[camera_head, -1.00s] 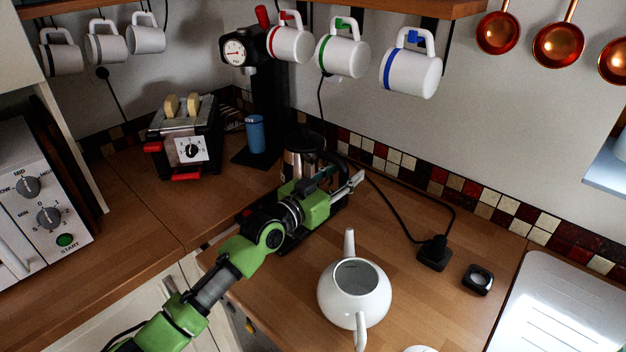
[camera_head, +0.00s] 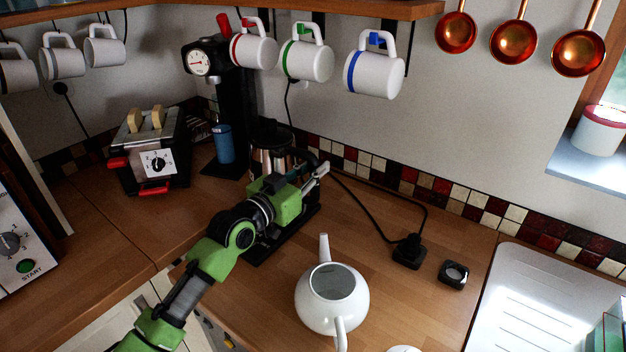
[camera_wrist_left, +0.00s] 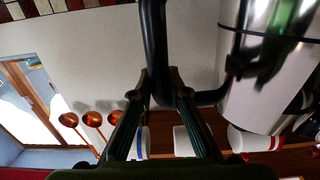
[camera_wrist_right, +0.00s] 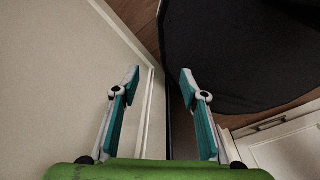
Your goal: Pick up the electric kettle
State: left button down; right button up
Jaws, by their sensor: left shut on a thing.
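The electric kettle (camera_head: 272,152) has a shiny metal body and black lid. In the head view it is at the back of the wooden counter, partly hidden behind my left gripper (camera_head: 312,176). In the left wrist view, my left gripper (camera_wrist_left: 160,84) is shut on the kettle's black handle (camera_wrist_left: 153,40). The kettle's metal body (camera_wrist_left: 268,75) is at the right there. The gap beneath the kettle is hidden by my arm. My right gripper (camera_wrist_right: 158,80) is open and empty in the right wrist view, and out of the head view.
A white teapot (camera_head: 332,300) stands in front. A toaster (camera_head: 150,158) and a black-and-red machine (camera_head: 234,110) with a blue cylinder (camera_head: 223,145) are to the left. Mugs (camera_head: 372,74) hang above. A black cord ends at a plug block (camera_head: 409,252).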

pick_arm(q)
jog(key=s+d+r+b, duration=0.2)
jog(key=s+d+r, duration=0.4)
jog(key=s+r, duration=0.4)
jog(key=shift+s+d+r, duration=0.25)
jog(key=shift+s+r, duration=0.05)
jog(key=shift+s, duration=0.95)
dwell(0.7)
jog(key=c, duration=2.6)
grip_release()
grip_shut()
